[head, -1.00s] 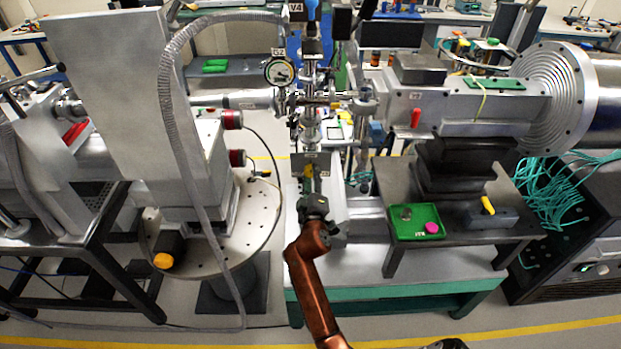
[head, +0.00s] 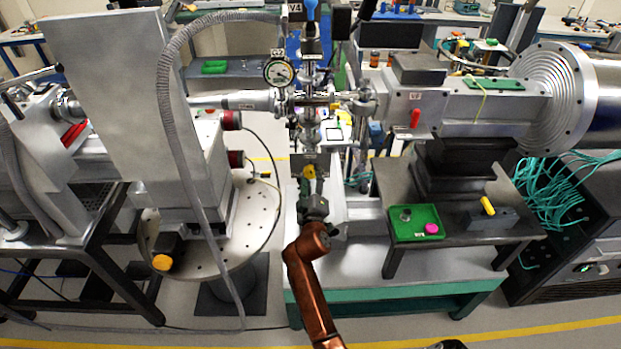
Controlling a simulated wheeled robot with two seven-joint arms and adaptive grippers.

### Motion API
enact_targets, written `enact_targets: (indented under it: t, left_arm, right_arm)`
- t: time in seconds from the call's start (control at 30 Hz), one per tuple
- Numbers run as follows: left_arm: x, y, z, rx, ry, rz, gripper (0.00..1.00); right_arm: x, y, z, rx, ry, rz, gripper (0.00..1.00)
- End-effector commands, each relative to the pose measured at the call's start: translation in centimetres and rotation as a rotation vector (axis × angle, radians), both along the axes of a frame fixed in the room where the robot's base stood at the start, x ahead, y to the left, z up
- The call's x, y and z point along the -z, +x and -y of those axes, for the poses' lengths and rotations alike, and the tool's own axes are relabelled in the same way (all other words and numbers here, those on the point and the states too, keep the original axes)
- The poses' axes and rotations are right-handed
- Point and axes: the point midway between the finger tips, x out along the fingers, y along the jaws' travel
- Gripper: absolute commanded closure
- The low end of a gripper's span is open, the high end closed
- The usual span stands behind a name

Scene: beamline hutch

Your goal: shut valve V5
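A small yellow handle (head: 309,171) sits at the lower end of the central vertical pipe assembly (head: 311,130), below a small grey plate whose label I cannot read. I cannot confirm from its label that it is V5. My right gripper (head: 312,193), on a copper-coloured arm from below, is just in front of and below this handle. Its fingers are small and dark, so I cannot tell whether they are open, shut or touching the handle. A blue handle (head: 311,9) near a tag reading V4 is at the top. My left gripper is not in view.
A red handle (head: 415,118) is on the grey box at right. Another yellow handle (head: 487,205) is on a dark block, beside a green tray (head: 402,233) with a pink button. A gauge (head: 279,72) and a grey hose (head: 172,130) stand left of the pipes.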

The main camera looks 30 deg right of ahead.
Motion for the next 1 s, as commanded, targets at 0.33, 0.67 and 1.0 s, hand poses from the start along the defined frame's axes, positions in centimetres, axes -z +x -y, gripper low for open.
enact_targets:
  t: [0.33, 0.67, 1.0]
  left_arm:
    - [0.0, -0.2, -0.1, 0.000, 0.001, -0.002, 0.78]
    - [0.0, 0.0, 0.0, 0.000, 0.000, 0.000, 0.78]
    - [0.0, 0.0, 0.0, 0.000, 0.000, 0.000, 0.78]
  right_arm:
    - [-0.7, 0.0, 0.0, 0.000, -0.003, 0.004, 0.49]
    - [-7.0, 0.0, 0.1, 0.001, -0.009, 0.014, 0.49]
    - [-10.1, 0.0, 0.0, 0.000, -0.003, 0.004, 0.49]
